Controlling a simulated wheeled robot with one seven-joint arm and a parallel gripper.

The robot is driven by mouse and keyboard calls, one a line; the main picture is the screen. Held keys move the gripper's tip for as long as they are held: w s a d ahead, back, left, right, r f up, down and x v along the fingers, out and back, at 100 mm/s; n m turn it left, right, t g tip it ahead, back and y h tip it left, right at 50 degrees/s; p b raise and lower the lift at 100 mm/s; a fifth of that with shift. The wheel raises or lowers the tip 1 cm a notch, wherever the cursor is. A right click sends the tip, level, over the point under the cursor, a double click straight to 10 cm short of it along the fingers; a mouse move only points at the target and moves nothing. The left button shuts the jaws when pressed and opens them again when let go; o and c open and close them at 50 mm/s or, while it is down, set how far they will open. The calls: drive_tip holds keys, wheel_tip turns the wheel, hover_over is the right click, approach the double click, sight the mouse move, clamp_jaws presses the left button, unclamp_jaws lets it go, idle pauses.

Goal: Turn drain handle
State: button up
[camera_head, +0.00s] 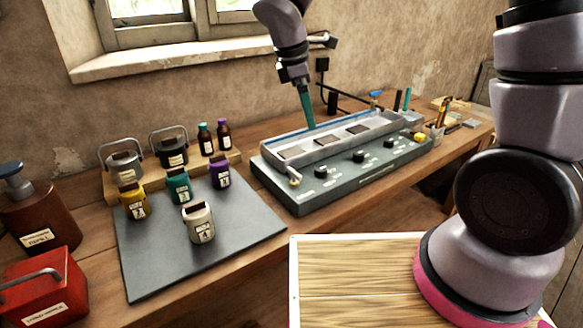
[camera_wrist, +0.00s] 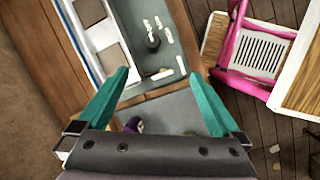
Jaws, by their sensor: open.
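The drain handle looks to be the small pale brass tap piece (camera_head: 294,178) at the near left end of the long metal trough in the head view. The trough (camera_head: 380,131) sits on a grey-green panel box (camera_head: 300,195). My gripper (camera_head: 309,126) points down above the trough's back left part, apart from the tap piece. In the wrist view, my gripper (camera_wrist: 160,75) has its two teal fingers spread wide with nothing between them. I cannot make out the tap piece in the wrist view.
Black knobs (camera_head: 321,172) line the panel front. Left of it, a dark mat (camera_head: 245,235) holds small labelled jars, including a white one (camera_head: 199,222). Lidded pots and bottles stand behind. A red box (camera_head: 42,290) is at the left edge. The trough's right end has cups and tools nearby.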

sight(293, 171)
drive_tip(key=s+a+f+n+h, duration=0.1)
drive_tip(key=a+f+n, duration=0.5)
drive_tip(key=a+f, duration=0.1)
drive_tip(key=x, duration=1.1)
drive_tip(key=shift+a, duration=0.1)
drive_tip(key=c, duration=1.3)
